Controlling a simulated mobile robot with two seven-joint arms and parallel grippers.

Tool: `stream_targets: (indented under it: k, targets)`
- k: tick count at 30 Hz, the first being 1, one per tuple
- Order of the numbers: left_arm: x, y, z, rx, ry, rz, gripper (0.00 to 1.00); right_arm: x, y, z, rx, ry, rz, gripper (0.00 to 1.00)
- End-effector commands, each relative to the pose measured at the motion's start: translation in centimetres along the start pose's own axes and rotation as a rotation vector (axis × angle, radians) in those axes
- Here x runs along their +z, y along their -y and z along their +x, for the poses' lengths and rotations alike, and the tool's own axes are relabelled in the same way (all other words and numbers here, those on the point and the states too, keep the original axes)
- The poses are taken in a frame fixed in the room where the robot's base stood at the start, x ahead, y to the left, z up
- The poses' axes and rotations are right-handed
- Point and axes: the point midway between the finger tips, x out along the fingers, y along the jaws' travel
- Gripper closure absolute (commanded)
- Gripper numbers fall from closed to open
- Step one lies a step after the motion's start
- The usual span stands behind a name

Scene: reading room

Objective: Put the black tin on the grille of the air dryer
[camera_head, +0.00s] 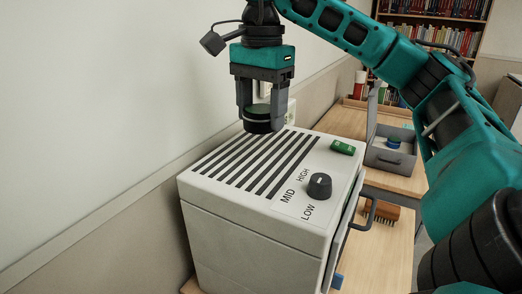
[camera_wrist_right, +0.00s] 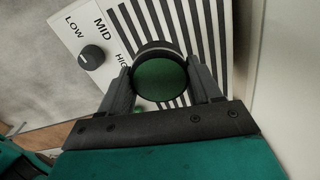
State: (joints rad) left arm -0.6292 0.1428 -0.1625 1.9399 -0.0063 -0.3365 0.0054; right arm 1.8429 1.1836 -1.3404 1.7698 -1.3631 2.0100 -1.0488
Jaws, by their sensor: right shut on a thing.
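The black tin (camera_head: 257,119) is between the fingers of my right gripper (camera_head: 259,110), which is shut on it. The tin is round and dark with a pale band; its green top (camera_wrist_right: 160,80) shows in the right wrist view. The air dryer (camera_head: 262,226) is a pale box with a black-slotted grille (camera_head: 245,160) on its top. The tin is over the far part of the grille; I cannot tell whether it touches. In the right wrist view the grille (camera_wrist_right: 208,40) lies behind the tin. My left gripper is not in view.
A black knob (camera_head: 320,186) with LOW, MID and HIGH marks and a green object (camera_head: 342,147) are on the dryer's top. A grey box (camera_head: 390,158) with a blue item stands on the wooden table (camera_head: 375,255). A brush (camera_head: 382,209) lies nearby. The wall (camera_head: 100,100) is close behind the dryer.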

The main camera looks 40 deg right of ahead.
Motion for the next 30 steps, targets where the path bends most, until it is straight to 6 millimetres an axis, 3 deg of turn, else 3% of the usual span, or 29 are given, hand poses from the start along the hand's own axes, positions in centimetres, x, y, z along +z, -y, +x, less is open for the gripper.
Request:
stream_targets:
  k: [10, 20, 25, 30]
  targets:
    - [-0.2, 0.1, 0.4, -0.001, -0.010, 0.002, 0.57, 0.0, -0.1, 3.5, 0.003, 0.001, 0.001, 0.69]
    - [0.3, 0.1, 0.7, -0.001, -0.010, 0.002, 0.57, 0.0, -0.1, 5.3, 0.002, 0.000, -0.001, 0.69]
    - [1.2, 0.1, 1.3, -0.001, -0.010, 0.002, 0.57, 0.0, -0.1, 7.8, 0.003, 0.000, 0.000, 0.69]
    - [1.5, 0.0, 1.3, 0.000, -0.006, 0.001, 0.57, 0.0, -0.1, 8.4, -0.001, 0.000, -0.001, 0.69]
